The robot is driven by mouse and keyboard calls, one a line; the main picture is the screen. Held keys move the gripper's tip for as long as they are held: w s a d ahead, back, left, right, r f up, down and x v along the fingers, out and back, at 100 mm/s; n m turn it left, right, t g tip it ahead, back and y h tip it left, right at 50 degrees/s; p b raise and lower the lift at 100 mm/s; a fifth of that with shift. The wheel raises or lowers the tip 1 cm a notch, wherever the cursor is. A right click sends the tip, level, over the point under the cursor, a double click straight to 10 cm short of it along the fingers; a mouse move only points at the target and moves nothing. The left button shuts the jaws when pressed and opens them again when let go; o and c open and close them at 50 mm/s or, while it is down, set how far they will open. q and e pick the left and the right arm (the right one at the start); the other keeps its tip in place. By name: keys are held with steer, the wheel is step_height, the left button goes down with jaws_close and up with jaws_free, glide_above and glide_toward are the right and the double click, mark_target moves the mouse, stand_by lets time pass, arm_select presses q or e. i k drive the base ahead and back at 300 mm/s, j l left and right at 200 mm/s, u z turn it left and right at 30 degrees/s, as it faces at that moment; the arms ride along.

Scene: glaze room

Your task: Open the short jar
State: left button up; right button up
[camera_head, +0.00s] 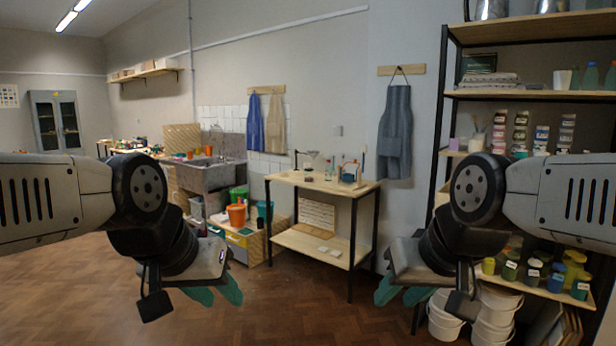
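My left gripper (222,295) hangs at the lower left over the floor, its two green fingers apart and nothing between them. My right gripper (398,296) hangs at the lower centre right, in front of the shelf rack's foot, also with its green fingers apart and empty. A small dark-topped jar (308,176) stands on the wooden table in the middle, well beyond both grippers. I cannot tell whether it is the short jar, as several other small jars stand on the right rack.
The wooden table (283,180) with a lower shelf also bears bottles (328,169). A tall rack (522,94) with jars and white buckets (443,316) fills the right. A sink (203,179) and orange bucket (237,216) stand left of the table. The wooden floor (290,310) ahead is clear.

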mark_target(308, 176)
steer(key=i+j+u, duration=0.25)
steer(key=i, duration=0.7)
steer(key=i+u, duration=0.25)
steer(key=i, duration=0.75)
steer(key=i+z, duration=0.15)
steer(key=i, duration=0.35)
steer(key=i+j+z, duration=0.1)
steer(key=i, duration=0.4)
steer(key=i+j+z, duration=0.15)
steer(key=i, duration=0.35)
steer(key=i+j+z, duration=0.1)
steer(key=i+j, duration=0.15)
steer(key=i, duration=0.25)
steer(key=i+j+z, duration=0.25)
steer(key=i+z, duration=0.15)
steer(key=i+j+z, duration=0.7)
steer(key=z, duration=0.15)
steer(key=i+j+z, duration=0.2)
steer(key=j+z, duration=0.2)
steer(key=j, duration=0.25)
steer(key=i+j+z, duration=0.1)
steer(key=j, duration=0.25)
steer(key=i+j+z, duration=0.1)
steer(key=j, duration=0.2)
